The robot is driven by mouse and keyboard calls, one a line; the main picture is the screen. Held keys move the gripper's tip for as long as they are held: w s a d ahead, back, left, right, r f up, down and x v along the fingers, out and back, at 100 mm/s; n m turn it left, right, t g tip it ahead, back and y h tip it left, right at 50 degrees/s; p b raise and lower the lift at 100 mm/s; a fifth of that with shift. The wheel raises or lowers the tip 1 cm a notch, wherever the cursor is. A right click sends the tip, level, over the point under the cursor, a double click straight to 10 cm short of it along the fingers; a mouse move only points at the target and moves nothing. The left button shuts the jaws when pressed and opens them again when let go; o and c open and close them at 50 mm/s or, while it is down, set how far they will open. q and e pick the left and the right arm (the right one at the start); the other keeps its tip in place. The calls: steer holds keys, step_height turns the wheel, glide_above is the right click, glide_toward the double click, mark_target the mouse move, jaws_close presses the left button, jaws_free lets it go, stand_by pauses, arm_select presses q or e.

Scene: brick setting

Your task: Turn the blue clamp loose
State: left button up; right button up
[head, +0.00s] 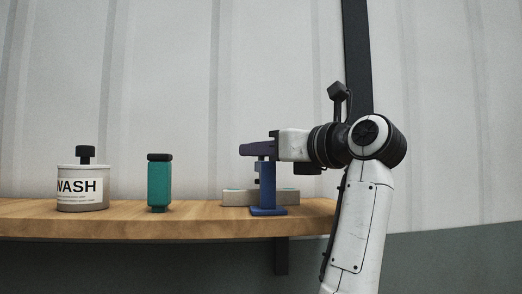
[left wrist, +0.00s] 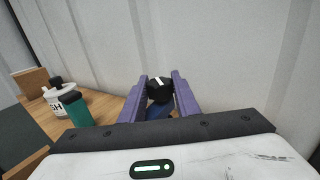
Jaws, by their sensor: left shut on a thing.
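The blue clamp (head: 268,210) stands upright on the wooden shelf, its blue base flat on the board. In the left wrist view its blue part (left wrist: 158,110) shows below a round black knob (left wrist: 159,90) with a white mark. My left gripper (head: 250,149) reaches in level from the right at the top of the clamp. In the left wrist view its two purple fingers stand on either side of the knob and are shut on it. The fingers hide the clamp's top in the head view. My right gripper is not in view.
A grey block (head: 236,198) lies behind the clamp. A teal bottle (head: 159,187) and a WASH tub (head: 83,188) stand to the left on the wooden shelf (head: 120,221). A brown box (left wrist: 30,82) shows in the left wrist view. The shelf between bottle and clamp is free.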

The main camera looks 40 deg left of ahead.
arm_select(q)
steer(key=shift+r+g+p, duration=0.15)
steer(key=shift+g+p, duration=0.15)
steer(key=shift+p, duration=0.3)
steer(key=n+g+p, duration=0.2)
steer(key=g+p, duration=0.1)
steer(key=p, duration=0.2)
steer(key=n+g+h+p, duration=0.1)
steer(key=n+g+p, duration=0.2)
steer(key=g+p, duration=0.1)
steer(key=shift+r+g+p, duration=0.1)
steer(key=shift+g+p, duration=0.2)
steer(key=shift+p, duration=0.05)
steer(key=shift+n+g+h+p, duration=0.3)
steer(key=shift+n+g+p, duration=0.05)
steer(key=shift+n+g, duration=0.25)
steer(key=shift+f+n+g+h, duration=0.25)
steer(key=shift+n+g+h, duration=0.3)
steer(key=shift+g, duration=0.25)
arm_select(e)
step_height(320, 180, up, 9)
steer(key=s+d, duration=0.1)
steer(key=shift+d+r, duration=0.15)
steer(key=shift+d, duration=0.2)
arm_select(q)
steer(key=shift+f+n+g, duration=0.1)
steer(key=shift+n+g, duration=0.15)
steer(key=shift+g, duration=0.05)
steer(key=o, duration=1.1)
steer(key=shift+c, duration=0.2)
